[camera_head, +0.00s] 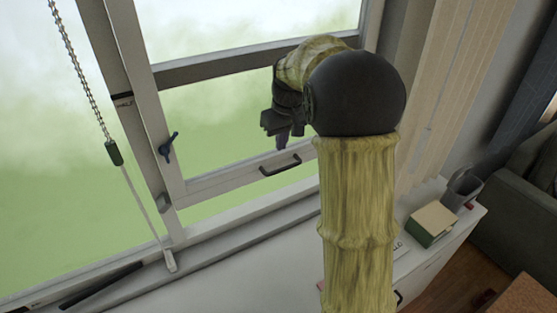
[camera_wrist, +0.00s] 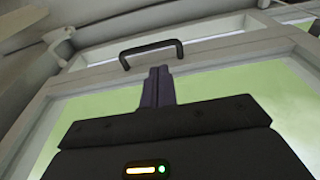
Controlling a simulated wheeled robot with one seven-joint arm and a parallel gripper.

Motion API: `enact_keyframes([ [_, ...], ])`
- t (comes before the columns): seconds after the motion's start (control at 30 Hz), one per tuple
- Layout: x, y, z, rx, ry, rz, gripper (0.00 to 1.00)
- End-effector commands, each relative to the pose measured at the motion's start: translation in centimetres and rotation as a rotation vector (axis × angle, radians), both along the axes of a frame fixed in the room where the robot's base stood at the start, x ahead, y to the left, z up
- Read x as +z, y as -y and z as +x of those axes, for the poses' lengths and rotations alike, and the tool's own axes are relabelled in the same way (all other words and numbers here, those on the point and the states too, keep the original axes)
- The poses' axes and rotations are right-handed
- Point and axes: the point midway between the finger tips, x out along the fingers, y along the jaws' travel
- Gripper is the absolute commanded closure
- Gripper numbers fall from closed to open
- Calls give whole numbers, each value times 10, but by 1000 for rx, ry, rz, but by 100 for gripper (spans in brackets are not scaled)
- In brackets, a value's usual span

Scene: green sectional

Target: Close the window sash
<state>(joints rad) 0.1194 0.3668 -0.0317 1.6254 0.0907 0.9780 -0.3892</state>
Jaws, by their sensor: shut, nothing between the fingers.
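The window sash (camera_head: 232,178) has a pale frame. A gap with green outside shows between its bottom rail and the sill, so it stands ajar. A dark bar handle (camera_head: 280,165) sits on its bottom rail; the handle also shows in the wrist view (camera_wrist: 151,53), just beyond my fingertips. My gripper (camera_head: 282,142) is shut and empty, in front of the sash and close to the handle in the head view. In the wrist view the closed fingers (camera_wrist: 158,72) point toward the handle, and I cannot tell whether they touch it. My arm hides part of the sash's right side.
A blue latch lever (camera_head: 169,146) is on the sash's left stile. A beaded chain with a cord (camera_head: 115,153) hangs at left. The white sill (camera_head: 240,238) runs below. A green and cream box (camera_head: 432,223) and a grey cup stand on the white surface at right.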

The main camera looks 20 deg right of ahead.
Motion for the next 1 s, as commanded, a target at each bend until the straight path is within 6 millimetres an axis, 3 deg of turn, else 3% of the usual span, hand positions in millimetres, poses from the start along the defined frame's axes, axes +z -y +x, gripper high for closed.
enact_keyframes([
  [0.5,-79,-3,14,0,-3,0,100],
  [1.0,-89,-4,16,1,1,0,100],
])
